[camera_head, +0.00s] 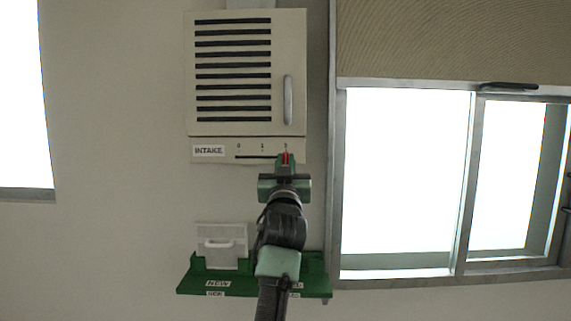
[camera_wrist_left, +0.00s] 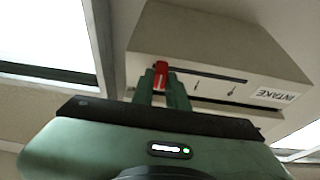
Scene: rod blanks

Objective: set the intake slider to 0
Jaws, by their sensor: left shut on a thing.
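The beige intake unit (camera_head: 290,60) is on the wall, with dark horizontal vents and a label reading INTAKE (camera_head: 208,150). Its slider slot (camera_head: 255,157) runs along the lower strip below small scale marks. The red slider knob (camera_head: 286,157) is at the right end of the slot in the head view. In the left wrist view the knob (camera_wrist_left: 161,72) stands between my fingers. My left gripper (camera_head: 285,160) is shut on the red knob, and its fingers hide part of it. My right gripper is not in view.
A green shelf (camera_head: 315,284) with a label reading NEW is below, holding a white panel with a handle (camera_head: 220,245). A window (camera_head: 405,180) with a rolled blind (camera_head: 450,40) is to the right. The unit's door has a vertical handle (camera_head: 288,100).

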